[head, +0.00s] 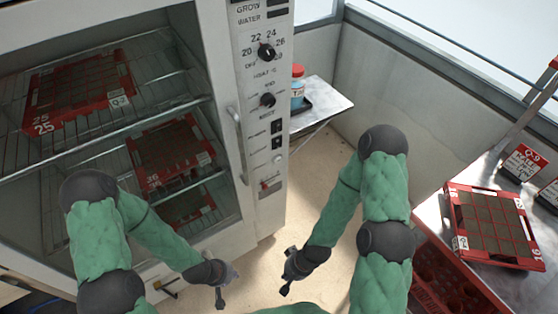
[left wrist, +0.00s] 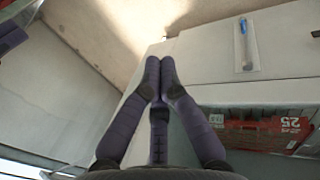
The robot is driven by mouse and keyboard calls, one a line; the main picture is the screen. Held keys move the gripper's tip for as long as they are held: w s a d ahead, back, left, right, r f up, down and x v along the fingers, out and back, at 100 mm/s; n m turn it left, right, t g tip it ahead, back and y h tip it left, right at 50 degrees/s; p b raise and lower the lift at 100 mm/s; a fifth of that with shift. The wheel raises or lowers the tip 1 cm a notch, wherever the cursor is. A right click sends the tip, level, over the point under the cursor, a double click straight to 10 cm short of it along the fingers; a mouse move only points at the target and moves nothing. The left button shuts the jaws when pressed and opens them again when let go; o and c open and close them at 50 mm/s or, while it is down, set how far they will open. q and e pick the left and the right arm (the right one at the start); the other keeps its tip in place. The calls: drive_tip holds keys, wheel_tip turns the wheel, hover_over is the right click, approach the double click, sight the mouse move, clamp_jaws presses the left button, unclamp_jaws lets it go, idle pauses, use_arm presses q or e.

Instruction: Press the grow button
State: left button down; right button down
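The white growing cabinet (head: 262,215) stands at the left and centre of the head view. Its control panel carries the printed word GROW (head: 246,8) at the top edge, with a dark display beside it. Lower on the panel are an upper dial (head: 267,52), a lower dial (head: 267,100), two black switches (head: 277,127) and a small red switch (head: 268,184). I cannot tell which control is the grow button. My left gripper (head: 220,297) is low in front of the cabinet, empty; its fingertips meet in the left wrist view (left wrist: 160,65). My right gripper (head: 286,290) is empty, narrow and looks shut, right of the cabinet.
A small side table (head: 325,100) holds a red-capped bottle (head: 297,85). A metal bench (head: 440,225) at right bears another red tray (head: 490,262).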

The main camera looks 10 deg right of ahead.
sight(278, 160)
use_arm(q)
drive_tip(key=w+d+r+n+t, duration=0.2)
drive_tip(key=w+d+n+t, duration=0.15)
drive_tip(key=w+d, duration=0.35)
drive_tip(key=w+d+r+n+t, duration=0.25)
drive_tip(key=w+d+n, duration=0.2)
drive_tip(key=w, duration=0.45)
drive_tip(key=w+d+r+n+t+h, duration=0.1)
drive_tip(key=w+d+r+n+t, duration=0.1)
drive_tip(key=d+r, duration=0.3)
drive_tip(key=w+d+r+n+t+h, duration=0.1)
drive_tip(key=w+d+r+n+t, duration=0.2)
drive_tip(key=d, duration=0.7)
wheel_tip(278, 160, up, 4)
drive_tip(key=n+t, duration=0.1)
drive_tip(key=n, duration=0.1)
drive_tip(key=shift+w+d+f+n+h+p, duration=0.2)
drive_tip(key=shift+d+f+n+h+p, duration=0.05)
drive_tip(key=shift+d+n+h+p, duration=0.1)
drive_tip(key=shift+w, duration=0.1)
drive_tip(key=w+a+b, duration=0.2)
drive_tip(key=w+a, duration=0.1)
drive_tip(key=w, duration=0.5)
